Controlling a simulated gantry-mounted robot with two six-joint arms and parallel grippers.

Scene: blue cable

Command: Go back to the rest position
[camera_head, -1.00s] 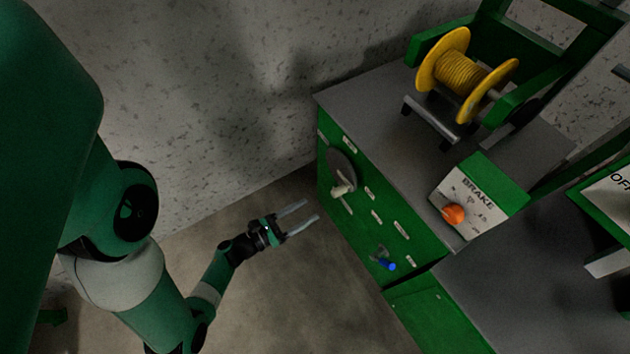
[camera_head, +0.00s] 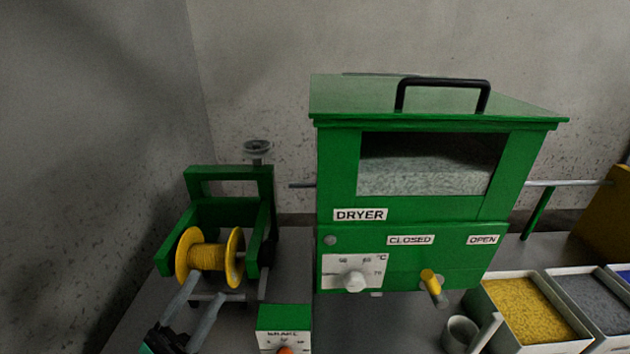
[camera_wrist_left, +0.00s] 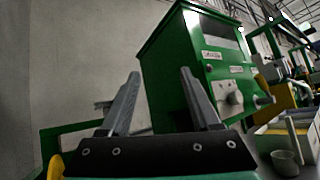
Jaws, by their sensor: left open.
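My left gripper (camera_head: 206,288) is at the lower left of the head view, with its two grey fingers apart and nothing between them. Its fingertips show just in front of the yellow spool (camera_head: 208,257) in that view; I cannot tell the exact gap. The left wrist view shows the open fingers (camera_wrist_left: 159,76) pointing up, with the green dryer beyond them. The spool sits in a green frame (camera_head: 229,184). No blue cable shows. My right gripper is not in view.
The green dryer (camera_head: 340,170) with a black top handle stands mid-table. A brake box (camera_head: 284,317) is at the front. A grey cup (camera_head: 461,332) and bins of yellow (camera_head: 524,306) and grey granules (camera_head: 592,300) are on the right.

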